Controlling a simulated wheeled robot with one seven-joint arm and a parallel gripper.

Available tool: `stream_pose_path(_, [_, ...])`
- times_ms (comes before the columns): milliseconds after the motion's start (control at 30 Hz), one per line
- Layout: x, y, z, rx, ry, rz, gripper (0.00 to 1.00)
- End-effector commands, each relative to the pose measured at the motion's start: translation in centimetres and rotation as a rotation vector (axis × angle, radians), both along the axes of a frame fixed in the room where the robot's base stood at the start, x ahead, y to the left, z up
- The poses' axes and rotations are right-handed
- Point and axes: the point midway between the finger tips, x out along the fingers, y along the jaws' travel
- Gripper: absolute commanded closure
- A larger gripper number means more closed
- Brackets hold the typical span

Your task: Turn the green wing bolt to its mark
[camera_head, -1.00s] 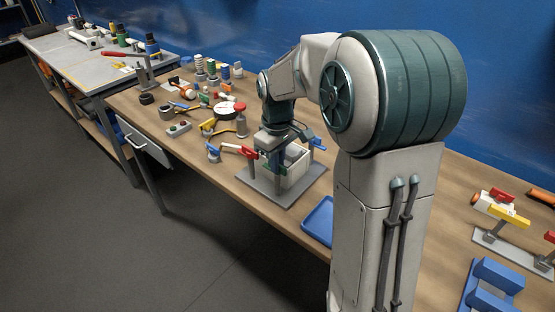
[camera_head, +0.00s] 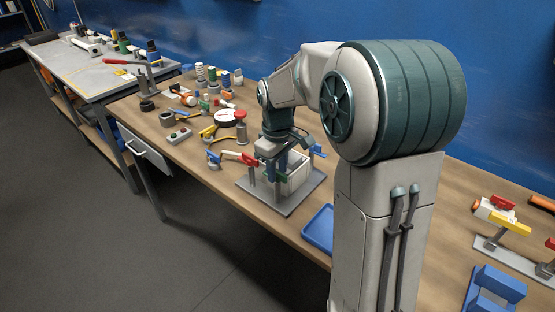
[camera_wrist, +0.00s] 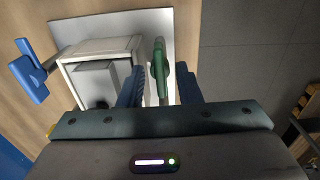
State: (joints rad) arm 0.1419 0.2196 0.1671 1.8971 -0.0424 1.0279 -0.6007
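The green wing bolt (camera_wrist: 160,66) stands beside a white box (camera_wrist: 103,48) in the wrist view. My gripper (camera_wrist: 160,88) is open, with one blue finger on each side of the bolt's wing and gaps visible between. In the head view my gripper (camera_head: 276,166) is low over the box's near side, and part of the green bolt (camera_head: 283,178) shows beneath it. A blue wing bolt (camera_wrist: 30,72) stands on the box's other side. I cannot make out the mark for the green bolt.
The box stands on a grey plate (camera_head: 286,210) on the wooden bench. A red-and-white handle (camera_head: 238,157) is close at the plate's left. A blue tray (camera_head: 318,231) lies to the right. Several tools and bottles crowd the bench farther back.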

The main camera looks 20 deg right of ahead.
Motion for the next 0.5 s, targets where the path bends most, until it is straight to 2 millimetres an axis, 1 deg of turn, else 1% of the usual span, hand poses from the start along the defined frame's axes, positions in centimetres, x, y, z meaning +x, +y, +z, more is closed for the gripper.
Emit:
stream_pose_path(167, [0.1,0.0,2.2,-0.001,-0.006,0.0,0.69])
stream_pose_path(500, [0.1,0.0,9.9,0.001,-0.006,0.0,0.69])
